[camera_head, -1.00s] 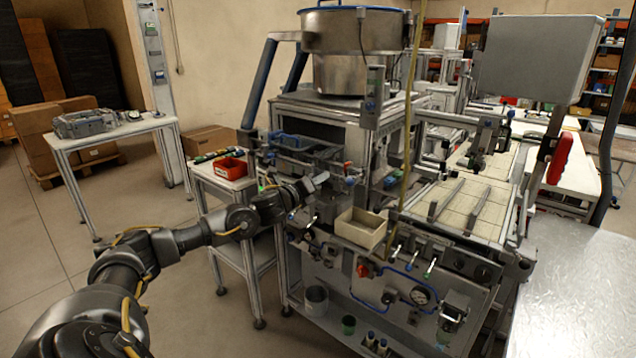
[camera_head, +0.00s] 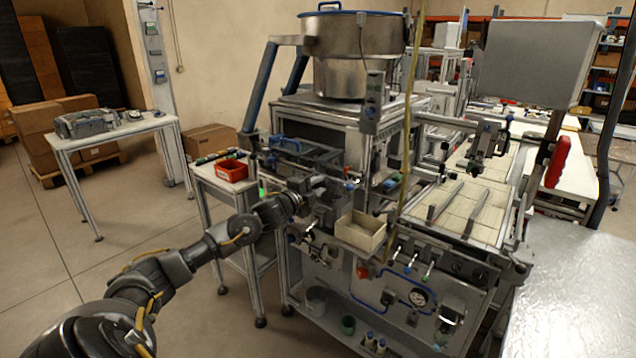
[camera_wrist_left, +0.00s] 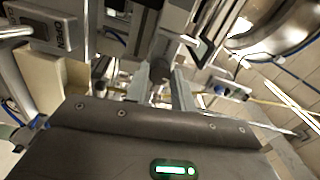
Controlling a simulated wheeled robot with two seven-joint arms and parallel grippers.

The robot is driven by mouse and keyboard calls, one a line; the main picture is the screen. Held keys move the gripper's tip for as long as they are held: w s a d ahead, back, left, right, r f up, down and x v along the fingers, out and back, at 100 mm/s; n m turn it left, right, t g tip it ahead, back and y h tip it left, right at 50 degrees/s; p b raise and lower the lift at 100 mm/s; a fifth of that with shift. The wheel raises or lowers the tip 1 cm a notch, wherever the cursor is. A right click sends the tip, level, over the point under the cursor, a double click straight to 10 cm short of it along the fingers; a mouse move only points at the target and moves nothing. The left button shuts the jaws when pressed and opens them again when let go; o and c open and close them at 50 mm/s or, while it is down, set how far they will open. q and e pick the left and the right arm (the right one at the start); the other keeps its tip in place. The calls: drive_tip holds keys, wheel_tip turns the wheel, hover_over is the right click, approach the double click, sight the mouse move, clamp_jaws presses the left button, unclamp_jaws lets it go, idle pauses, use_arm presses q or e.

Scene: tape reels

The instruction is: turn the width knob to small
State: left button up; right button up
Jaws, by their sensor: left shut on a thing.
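My left gripper (camera_head: 322,188) reaches in from the left to the front of the machine, left of the beige open box. In the left wrist view its two pale fingers (camera_wrist_left: 160,86) stand on either side of a dark round knob (camera_wrist_left: 158,70), and the gripper is shut on it. I take this for the width knob; no label or pointer on it can be read. In the head view the knob is hidden among the gripper and machine parts, so its setting cannot be told. My right gripper is in neither view.
The beige box (camera_head: 360,232) sits just right of the gripper, with a red knob (camera_head: 362,271) and small valves below. A red bin (camera_head: 231,170) stands on a side table to the left. The steel bowl (camera_head: 355,60) rises above.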

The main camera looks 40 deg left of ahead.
use_arm(q)
drive_tip(key=n+p, duration=0.2)
drive_tip(key=n, duration=0.2)
drive_tip(key=shift+r+n+p, duration=0.1)
drive_tip(key=shift+n+p, duration=0.2)
drive_tip(key=shift+n, duration=0.1)
drive_tip(key=n+p, duration=0.3)
drive_tip(key=n, duration=0.2)
drive_tip(key=shift+p, duration=0.35)
drive_tip(key=n+p, duration=0.3)
drive_tip(key=n, duration=0.2)
drive_tip(key=shift+d+n+p, duration=0.1)
drive_tip(key=shift+n+p, duration=0.2)
drive_tip(key=shift+p, duration=0.05)
drive_tip(key=shift+f+n+p, duration=0.2)
drive_tip(key=shift+n+p, duration=0.85)
drive_tip(key=shift+n, duration=0.75)
drive_tip(key=o, duration=1)
